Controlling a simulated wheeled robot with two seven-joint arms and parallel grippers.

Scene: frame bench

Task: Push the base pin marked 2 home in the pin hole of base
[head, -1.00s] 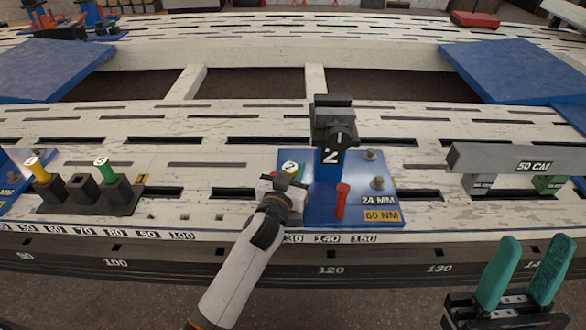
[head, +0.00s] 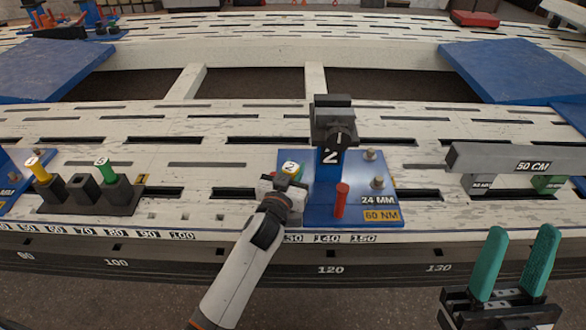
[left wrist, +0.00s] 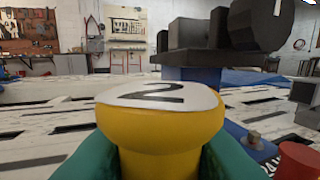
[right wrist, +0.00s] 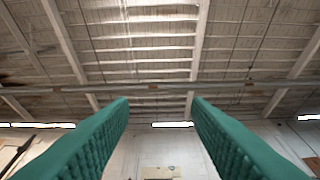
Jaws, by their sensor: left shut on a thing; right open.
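The yellow base pin marked 2 (head: 291,168) stands at the left of the blue base (head: 317,211); its white top shows the number in the left wrist view (left wrist: 160,97). My left gripper (head: 287,184) is shut on the pin, with a green finger on each side of it. The pin's lower end and the pin hole are hidden by the gripper, so I cannot tell how deep it sits. The base carries a blue post (head: 329,172) marked 2 with a dark clamp head. My right gripper (head: 513,270) is open and empty, in front of the bench at the lower right.
A red pin (head: 341,201) and bolts stand on the base right of my left gripper. A dark holder (head: 86,197) with a yellow pin and a green pin is at the left. A grey 50 CM bar (head: 515,159) lies at the right. Slotted bench rails surround the base.

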